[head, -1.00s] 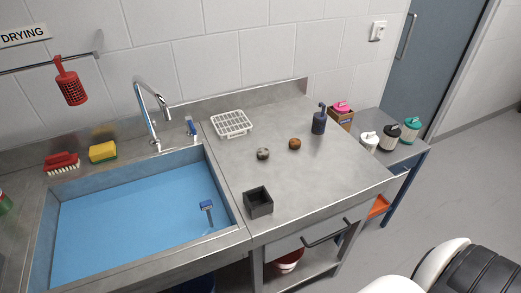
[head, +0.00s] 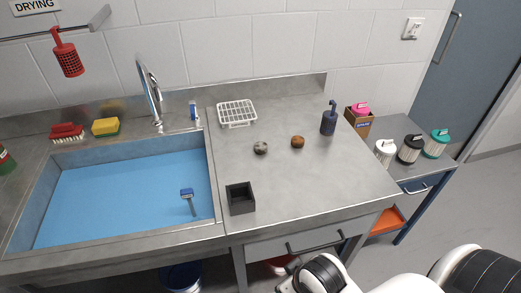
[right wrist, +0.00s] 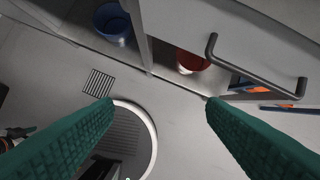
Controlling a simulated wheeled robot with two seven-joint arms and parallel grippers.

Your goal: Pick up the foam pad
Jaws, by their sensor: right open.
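The foam pad (head: 106,126), a yellow block with a darker green face, lies on the back ledge behind the sink at the left of the head view. Nothing touches it there, and it does not show in the right wrist view. My right gripper (right wrist: 160,102) is open and empty, its two green fingers wide apart above the floor in front of the bench. It is far from the foam pad, low and to the right. My left gripper is not in view.
A red brush (head: 67,132) lies left of the foam pad, and the faucet (head: 152,92) stands to its right. The blue-bottomed sink (head: 110,205) lies in front. A black box (head: 240,198) and white rack (head: 237,112) are on the counter. A drawer handle (right wrist: 250,72) juts out near my right gripper.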

